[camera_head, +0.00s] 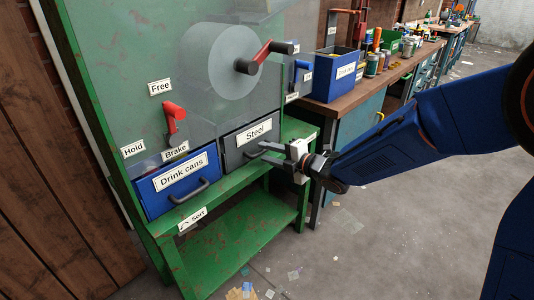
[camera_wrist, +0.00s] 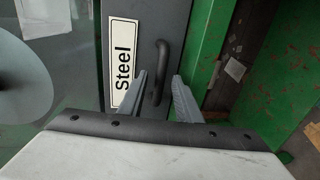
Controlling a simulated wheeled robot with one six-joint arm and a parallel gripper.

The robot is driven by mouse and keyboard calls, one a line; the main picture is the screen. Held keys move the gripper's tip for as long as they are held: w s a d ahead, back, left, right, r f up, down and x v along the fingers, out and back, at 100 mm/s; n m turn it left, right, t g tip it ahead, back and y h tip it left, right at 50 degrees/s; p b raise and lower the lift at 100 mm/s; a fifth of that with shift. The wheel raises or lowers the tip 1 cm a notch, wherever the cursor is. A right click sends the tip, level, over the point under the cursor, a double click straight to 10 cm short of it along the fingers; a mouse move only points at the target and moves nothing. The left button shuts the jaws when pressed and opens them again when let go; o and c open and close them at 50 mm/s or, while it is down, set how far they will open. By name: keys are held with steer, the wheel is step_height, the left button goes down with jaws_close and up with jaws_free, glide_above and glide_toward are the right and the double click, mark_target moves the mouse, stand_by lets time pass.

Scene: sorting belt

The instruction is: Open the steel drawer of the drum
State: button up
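The grey steel drawer (camera_head: 236,156), with its "Steel" label, sits in the green drum frame, right of the blue "Drink cans" drawer. It looks shut. My gripper (camera_head: 266,154) is at its front, and my fingers partly cover its handle. In the wrist view the steel drawer (camera_wrist: 172,22) shows its dark bar handle (camera_wrist: 162,62). My gripper (camera_wrist: 160,76) is open, with one fingertip on each side of the handle and gaps showing between. I cannot tell how deep the handle sits between the fingers.
The blue drink cans drawer (camera_head: 163,205) is close on the left. A red brake lever (camera_head: 173,118) and a red-handled crank (camera_head: 262,56) are above. A green shelf (camera_head: 232,238) lies below. A blue bin (camera_head: 338,76) stands on the workbench at right. The floor at front right is open.

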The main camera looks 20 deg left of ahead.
steer(key=shift+w+a, duration=0.1)
steer(key=shift+a, duration=0.2)
jaws_close()
steer(key=shift+d, duration=0.1)
